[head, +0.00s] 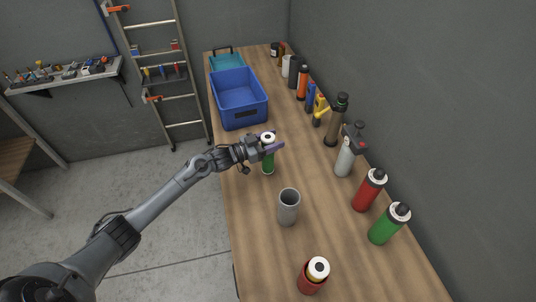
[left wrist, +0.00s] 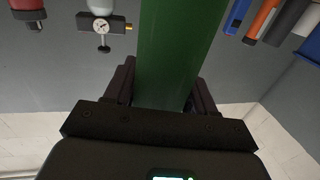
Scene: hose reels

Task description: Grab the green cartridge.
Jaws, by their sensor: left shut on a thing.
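The green cartridge (head: 268,166), with a white top, is upright over the middle of the wooden bench, just in front of the blue crate. My left gripper (head: 270,147) reaches in from the left and is shut on its upper part. In the left wrist view the green body (left wrist: 168,50) stands between my two dark fingers. I cannot tell whether its base touches the bench. My right gripper is not in view.
A grey cup (head: 288,208) and a red cartridge (head: 310,280) stand nearer on the bench (head: 345,262). The blue crate (head: 240,100) is behind. Along the right wall stand several bottles, including a larger green cylinder (head: 384,229) and a red one (head: 366,193).

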